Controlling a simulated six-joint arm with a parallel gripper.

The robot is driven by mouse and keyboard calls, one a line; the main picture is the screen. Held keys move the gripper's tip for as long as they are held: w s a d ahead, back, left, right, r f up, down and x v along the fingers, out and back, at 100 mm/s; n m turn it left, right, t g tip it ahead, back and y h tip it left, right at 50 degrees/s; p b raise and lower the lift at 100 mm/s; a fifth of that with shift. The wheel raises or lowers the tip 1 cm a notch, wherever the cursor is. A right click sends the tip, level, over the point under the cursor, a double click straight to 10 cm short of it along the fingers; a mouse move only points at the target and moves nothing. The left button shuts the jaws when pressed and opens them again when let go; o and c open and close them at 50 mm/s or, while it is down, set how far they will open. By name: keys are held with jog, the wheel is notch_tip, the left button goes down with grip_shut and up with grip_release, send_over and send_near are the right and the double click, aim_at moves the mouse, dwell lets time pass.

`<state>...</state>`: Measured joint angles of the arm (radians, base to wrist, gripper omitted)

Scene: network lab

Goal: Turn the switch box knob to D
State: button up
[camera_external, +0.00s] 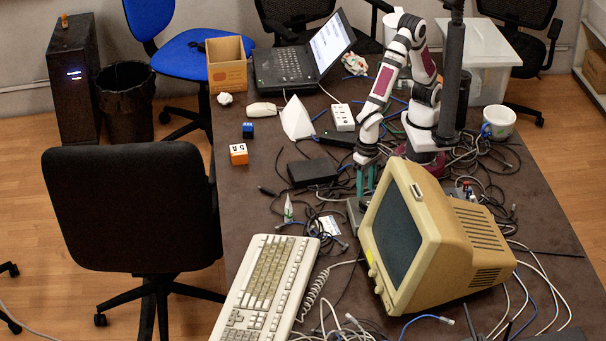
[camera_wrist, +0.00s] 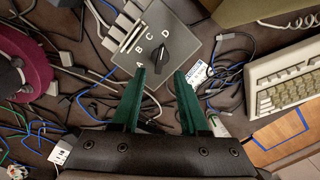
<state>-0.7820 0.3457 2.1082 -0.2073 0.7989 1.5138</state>
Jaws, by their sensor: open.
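The switch box (camera_wrist: 190,58) is a flat grey box with white letters A, B, C and D around a black knob (camera_wrist: 154,53). I cannot tell for sure which letter the knob points at. My gripper (camera_wrist: 160,75) has two green fingers, open and apart, with nothing between the tips. In the external view my gripper (camera_external: 366,180) points down over the switch box (camera_external: 354,214), which the monitor and gripper partly hide.
The beige monitor (camera_external: 430,240) stands close to the right of the switch box. Many loose cables surround the box.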

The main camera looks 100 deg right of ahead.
aim_at(365, 203)
notch_tip(365, 203, up, 10)
jog(key=shift+r, duration=0.25)
